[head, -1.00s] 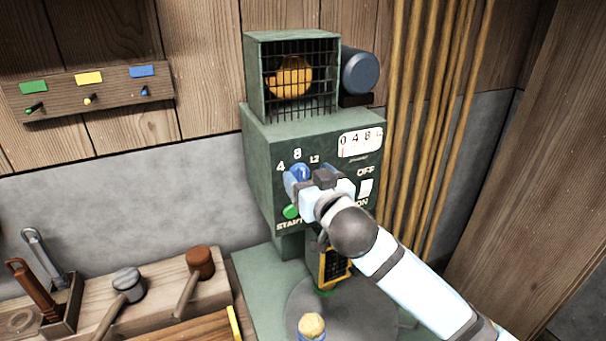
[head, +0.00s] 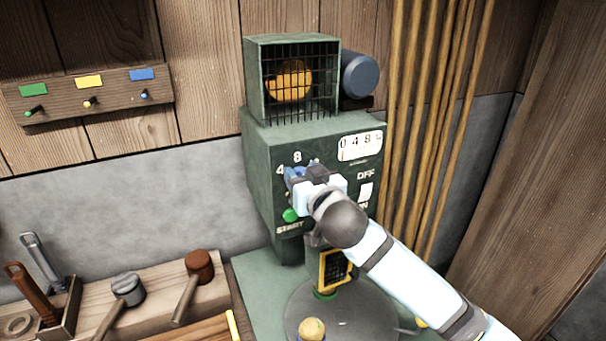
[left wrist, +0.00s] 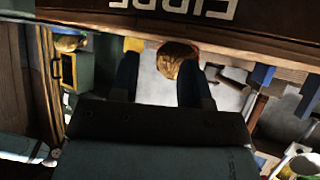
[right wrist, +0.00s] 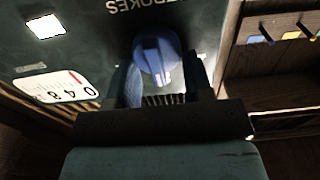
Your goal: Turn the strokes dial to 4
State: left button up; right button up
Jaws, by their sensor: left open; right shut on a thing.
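The blue strokes dial (head: 294,174) is on the green machine's front, below the labels 4 and 8; the 12 label is mostly covered. My right gripper (head: 305,175) is at the dial and hides much of it.
The green START button (head: 290,215) is just below the dial, and the OFF/ON switch (head: 366,191) is to its right. A counter (head: 360,146) is above. A caged box (head: 292,78) tops the machine. Mallets (head: 128,288) lie on the bench at left.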

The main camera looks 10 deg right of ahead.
pick_arm(q)
jog(key=shift+r, duration=0.15)
pick_arm(e)
jog(key=n+p, duration=0.3)
jog(key=shift+a+r+n, duration=0.15)
jog(key=shift+a+n, duration=0.1)
jog(key=shift+n, duration=0.05)
pick_arm(q)
notch_tip(320, 180, up, 8)
jog(key=p, duration=0.5)
pick_arm(e)
jog(key=shift+s+a+f+n, duration=0.1)
jog(key=shift+a+f+n, duration=0.05)
jog(key=shift+n, duration=1.2)
jog(key=shift+a+f+n, duration=0.15)
jog(key=shift+f+n, duration=0.05)
jog(key=shift+n, duration=1.2)
jog(key=shift+s+a+f+n, duration=0.1)
jog(key=shift+a+f+n, duration=0.05)
jog(key=shift+n, duration=1.2)
pick_arm(q)
jog(key=shift+a, duration=0.15)
pick_arm(e)
jog(key=o, duration=0.9)
jog(key=shift+f, duration=0.1)
